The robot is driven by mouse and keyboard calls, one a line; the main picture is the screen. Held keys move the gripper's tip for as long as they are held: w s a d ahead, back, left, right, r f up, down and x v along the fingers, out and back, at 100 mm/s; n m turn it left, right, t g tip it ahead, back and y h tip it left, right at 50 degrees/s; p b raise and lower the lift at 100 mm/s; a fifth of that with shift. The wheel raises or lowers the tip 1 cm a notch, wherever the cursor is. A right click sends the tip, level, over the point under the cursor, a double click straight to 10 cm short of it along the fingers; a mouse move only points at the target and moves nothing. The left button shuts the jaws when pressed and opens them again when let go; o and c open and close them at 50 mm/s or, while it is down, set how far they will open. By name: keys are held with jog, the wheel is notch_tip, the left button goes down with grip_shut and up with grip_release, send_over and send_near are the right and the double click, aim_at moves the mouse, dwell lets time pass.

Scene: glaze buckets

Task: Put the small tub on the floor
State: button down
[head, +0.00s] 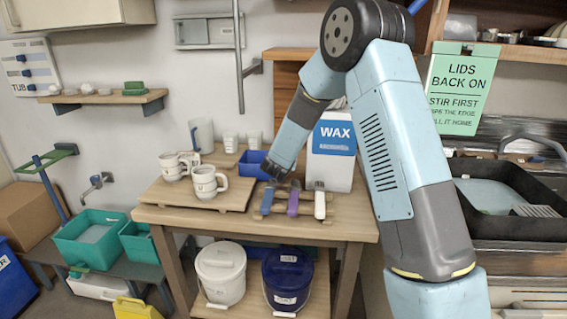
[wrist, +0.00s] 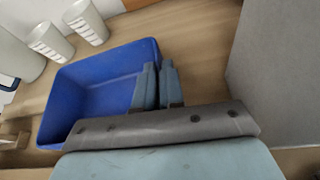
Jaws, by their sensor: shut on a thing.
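The small tub (head: 250,162) is a blue open tray-like tub at the back of the wooden table, left of the wax box. In the wrist view the tub (wrist: 95,85) looks empty and appears to rest upright on the wood. My gripper (head: 273,172) reaches down at its right side. In the wrist view the two fingers of my gripper (wrist: 159,80) are close together, shut on the tub's right wall. My gripper hides part of the tub's near right corner. The floor (head: 60,300) shows only a little at the lower left.
Mugs on a board (head: 190,192) stand left of the tub, and cups (head: 253,139) behind it. The wax box (head: 332,150) is close on the right. Tools with coloured handles (head: 293,200) lie in front. Lidded buckets (head: 221,272) fill the lower shelf. A yellow object (head: 136,308) is at lower left.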

jog(key=shift+f, duration=0.4)
jog(key=c, duration=1.2)
grip_release()
jog(key=shift+c, duration=0.2)
